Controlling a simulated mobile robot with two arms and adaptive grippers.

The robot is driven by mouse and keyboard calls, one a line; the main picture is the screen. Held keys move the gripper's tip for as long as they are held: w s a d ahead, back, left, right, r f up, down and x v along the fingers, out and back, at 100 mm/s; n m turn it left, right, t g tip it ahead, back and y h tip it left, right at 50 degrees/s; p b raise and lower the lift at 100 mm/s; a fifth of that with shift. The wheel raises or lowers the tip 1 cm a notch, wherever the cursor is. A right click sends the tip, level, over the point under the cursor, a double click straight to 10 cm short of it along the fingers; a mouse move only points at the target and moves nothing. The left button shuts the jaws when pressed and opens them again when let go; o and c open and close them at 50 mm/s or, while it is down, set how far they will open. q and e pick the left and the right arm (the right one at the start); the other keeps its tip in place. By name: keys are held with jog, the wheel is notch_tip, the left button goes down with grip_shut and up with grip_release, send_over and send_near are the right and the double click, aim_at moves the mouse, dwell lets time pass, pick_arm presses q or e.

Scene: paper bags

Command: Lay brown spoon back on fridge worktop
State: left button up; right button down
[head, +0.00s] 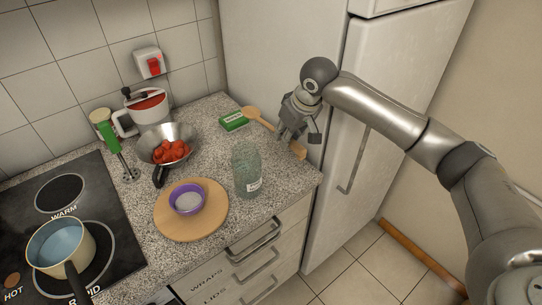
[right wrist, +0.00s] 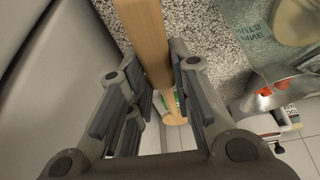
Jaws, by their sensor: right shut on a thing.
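The brown wooden spoon (head: 251,112) is at the worktop's right side, close to the fridge, with its bowl toward the wall and its handle toward the front corner. My right gripper (head: 297,137) is over its handle and shut on it. In the right wrist view the handle (right wrist: 147,35) runs between the fingers (right wrist: 158,92), with the round bowl (right wrist: 173,119) beyond. I cannot tell whether the spoon touches the speckled worktop (head: 220,152) or is just above it. My left gripper is not in view.
The fridge (head: 345,150) stands right beside the gripper. A green box (head: 233,121) lies near the spoon's bowl.

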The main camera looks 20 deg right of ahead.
aim_at(299, 143)
jog(key=shift+w+d+f, duration=0.1)
jog(key=shift+w+d, duration=0.1)
jog(key=shift+w, duration=0.2)
jog(key=shift+w+d+f, duration=0.1)
jog(key=shift+f, duration=0.1)
notch_tip(299, 143, down, 10)
jog(key=shift+r+p, duration=0.15)
jog(key=shift+p, duration=0.8)
jog(key=c, duration=1.3)
grip_release()
jog(key=b+v, duration=0.1)
jog(key=v, duration=1.1)
